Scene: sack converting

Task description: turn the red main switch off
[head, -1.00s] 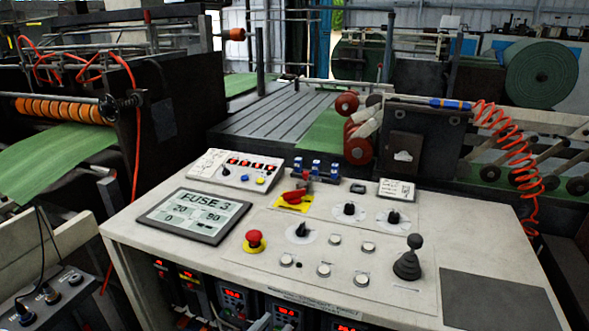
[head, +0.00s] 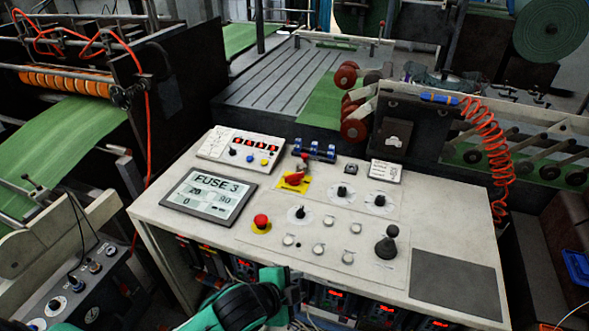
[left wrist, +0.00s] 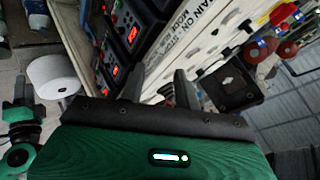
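The red main switch (head: 297,177) sits on a yellow plate near the back middle of the sloping control panel (head: 335,262), its red handle lying at a slant. In the left wrist view a red piece beside yellow at the upper right looks like the same switch (left wrist: 283,12). My left gripper (head: 292,287) is low at the panel's front edge, well short of the switch and nearer to me. In the left wrist view my left gripper (left wrist: 160,88) shows two grey fingers apart with nothing between them.
A red emergency stop (head: 261,222), round knobs (head: 299,213), a black joystick (head: 386,243) and a display (head: 208,192) reading FUSE 3 stand around the switch. Blue fuse blocks (head: 316,150) are just behind it. Red-lit modules (head: 335,297) sit under the panel edge.

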